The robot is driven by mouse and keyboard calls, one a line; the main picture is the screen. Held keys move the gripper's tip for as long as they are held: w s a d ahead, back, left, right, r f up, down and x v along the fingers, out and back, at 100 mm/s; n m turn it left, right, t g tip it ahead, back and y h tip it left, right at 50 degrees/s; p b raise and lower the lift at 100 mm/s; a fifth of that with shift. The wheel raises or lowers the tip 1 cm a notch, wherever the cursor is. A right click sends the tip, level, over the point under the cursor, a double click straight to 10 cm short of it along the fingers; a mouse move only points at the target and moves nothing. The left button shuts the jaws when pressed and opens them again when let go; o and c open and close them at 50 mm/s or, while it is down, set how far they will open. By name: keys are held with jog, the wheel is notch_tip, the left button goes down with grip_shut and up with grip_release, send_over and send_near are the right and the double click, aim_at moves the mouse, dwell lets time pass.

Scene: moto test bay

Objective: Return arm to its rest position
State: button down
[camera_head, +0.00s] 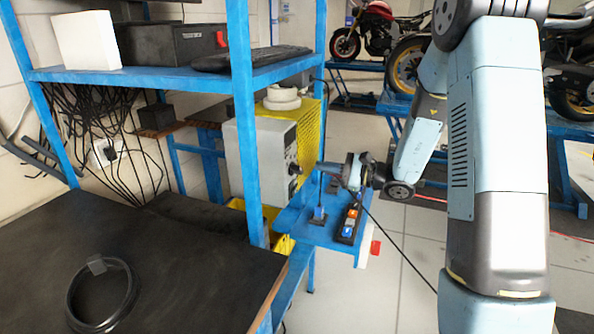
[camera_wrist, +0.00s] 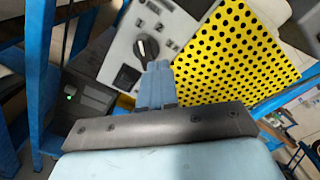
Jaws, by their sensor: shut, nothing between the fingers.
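My arm reaches down the right side of the head view and bends back toward the grey control box (camera_head: 262,158). My gripper (camera_head: 322,167) points left at the front face of this box, near its dark knob (camera_head: 295,169). In the wrist view the gripper (camera_wrist: 158,68) is shut and empty, with its tips just below the box's round black knob (camera_wrist: 147,47). I cannot tell whether the tips touch the box.
A blue shelf frame (camera_head: 243,120) stands left of the box. A yellow perforated panel (camera_wrist: 235,50) is beside the box. A small blue table (camera_head: 290,222) lies under the gripper. A black coil (camera_head: 102,295) rests on the dark bench. Motorcycles (camera_head: 375,28) stand behind; open floor lies between.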

jog(key=shift+s+d+r, duration=0.1)
jog(key=shift+s+d, duration=0.15)
jog(key=shift+d, duration=0.35)
jog(key=s+a+r+n+g+h, duration=0.1)
jog(key=s+r+n+g+h, duration=0.3)
jog(key=s, duration=0.6)
jog(key=s+r+n+g+h, duration=0.25)
jog(key=s+r+n, duration=0.2)
jog(key=s, duration=0.45)
jog(key=s+d+r+n+t+h, duration=0.2)
jog(key=s+d+h, duration=0.3)
jog(key=s+d, duration=0.1)
jog(key=s+d+r+n+t+h, duration=0.3)
jog(key=s+d+h, duration=0.2)
jog(key=s+d, duration=0.1)
jog(key=shift+d+r, duration=0.35)
jog(key=shift+d, duration=0.35)
